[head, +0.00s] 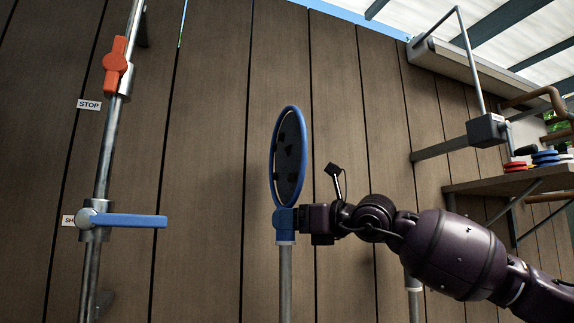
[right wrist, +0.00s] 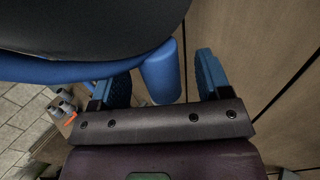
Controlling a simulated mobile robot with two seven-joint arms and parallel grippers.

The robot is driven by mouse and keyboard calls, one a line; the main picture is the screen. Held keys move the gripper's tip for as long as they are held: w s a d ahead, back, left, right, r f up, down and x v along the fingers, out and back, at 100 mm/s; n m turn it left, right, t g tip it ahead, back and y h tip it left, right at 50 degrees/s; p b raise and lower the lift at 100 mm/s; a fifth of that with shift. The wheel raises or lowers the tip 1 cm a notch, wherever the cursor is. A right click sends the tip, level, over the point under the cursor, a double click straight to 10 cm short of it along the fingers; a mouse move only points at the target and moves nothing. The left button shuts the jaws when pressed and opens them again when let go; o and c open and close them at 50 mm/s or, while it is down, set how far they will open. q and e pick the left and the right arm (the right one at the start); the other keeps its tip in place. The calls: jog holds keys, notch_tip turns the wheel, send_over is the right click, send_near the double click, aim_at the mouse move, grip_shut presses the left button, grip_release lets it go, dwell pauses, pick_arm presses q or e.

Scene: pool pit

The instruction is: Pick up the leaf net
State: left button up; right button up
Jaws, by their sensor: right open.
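The leaf net (head: 289,160) stands upright in the head view, a blue oval hoop with dark mesh and several dark specks on it, on top of a grey pole. My right gripper (head: 291,217) comes in from the right and is at the blue neck just below the hoop. In the right wrist view the net's blue collar (right wrist: 161,76) is between the two blue fingers of my right gripper (right wrist: 165,85). The fingers are apart, with a visible gap between the collar and the right-hand finger. My left gripper is out of view.
A brown plank wall (head: 215,150) stands behind. A metal pipe (head: 108,150) on the left carries an orange valve handle (head: 115,66) and a blue lever (head: 135,220). A shelf (head: 515,182) with coloured discs is on the right.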

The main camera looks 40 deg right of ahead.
jog(key=shift+x, duration=0.8)
jog(key=shift+s, duration=0.1)
jog(key=c, duration=1.1)
